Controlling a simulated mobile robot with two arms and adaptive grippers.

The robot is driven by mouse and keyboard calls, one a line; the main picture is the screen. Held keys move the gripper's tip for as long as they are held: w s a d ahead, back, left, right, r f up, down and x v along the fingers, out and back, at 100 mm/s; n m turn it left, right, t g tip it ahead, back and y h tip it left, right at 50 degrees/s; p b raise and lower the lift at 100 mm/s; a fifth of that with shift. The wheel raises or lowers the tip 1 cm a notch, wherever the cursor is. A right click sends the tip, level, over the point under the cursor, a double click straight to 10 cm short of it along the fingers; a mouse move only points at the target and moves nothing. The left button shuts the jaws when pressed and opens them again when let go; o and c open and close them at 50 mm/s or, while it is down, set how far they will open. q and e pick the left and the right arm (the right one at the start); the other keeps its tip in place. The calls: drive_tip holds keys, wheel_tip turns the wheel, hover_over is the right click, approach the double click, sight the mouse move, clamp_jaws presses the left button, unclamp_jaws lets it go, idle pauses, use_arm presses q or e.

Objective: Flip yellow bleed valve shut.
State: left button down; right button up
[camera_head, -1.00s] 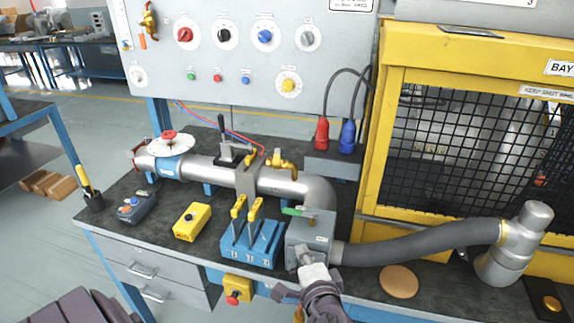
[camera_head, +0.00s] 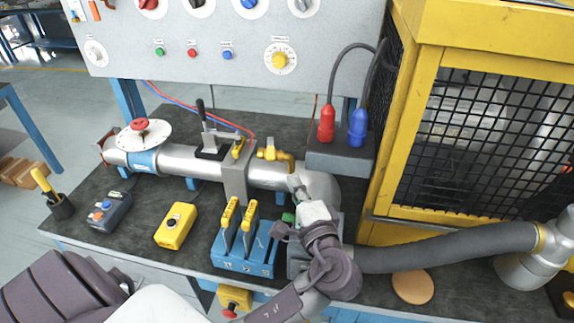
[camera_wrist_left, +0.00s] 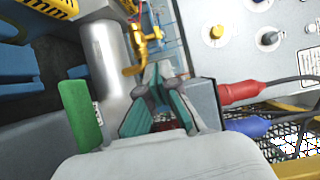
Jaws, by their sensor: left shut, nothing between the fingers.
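The yellow bleed valve (camera_head: 275,154) sits on top of the silver pipe (camera_head: 180,158), just left of the pipe's elbow. In the left wrist view the valve (camera_wrist_left: 150,42) shows at the upper middle, with its yellow lever reaching toward the fingers. My left gripper (camera_head: 295,181) is shut and empty, over the elbow and just nearer to me than the valve. In the left wrist view its fingertips (camera_wrist_left: 158,70) are close to the lever; I cannot tell whether they touch. My right gripper is not in view.
A blue block with yellow-handled levers (camera_head: 240,250) stands left of my forearm. A green handle (camera_wrist_left: 80,113) is beside the gripper. Red (camera_head: 326,124) and blue (camera_head: 357,128) plugs with cables stand at the right. A yellow mesh cage (camera_head: 410,120) bounds the right side.

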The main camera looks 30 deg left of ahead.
sight(271, 153)
use_arm(q)
drive_tip(key=p+x, duration=0.1)
drive_tip(key=x, duration=0.7)
drive_tip(key=shift+a+p, duration=0.2)
drive_tip(key=shift+p, duration=0.15)
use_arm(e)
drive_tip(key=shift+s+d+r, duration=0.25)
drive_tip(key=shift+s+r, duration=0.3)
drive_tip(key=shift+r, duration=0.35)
use_arm(q)
drive_tip(key=shift+a+r, duration=0.1)
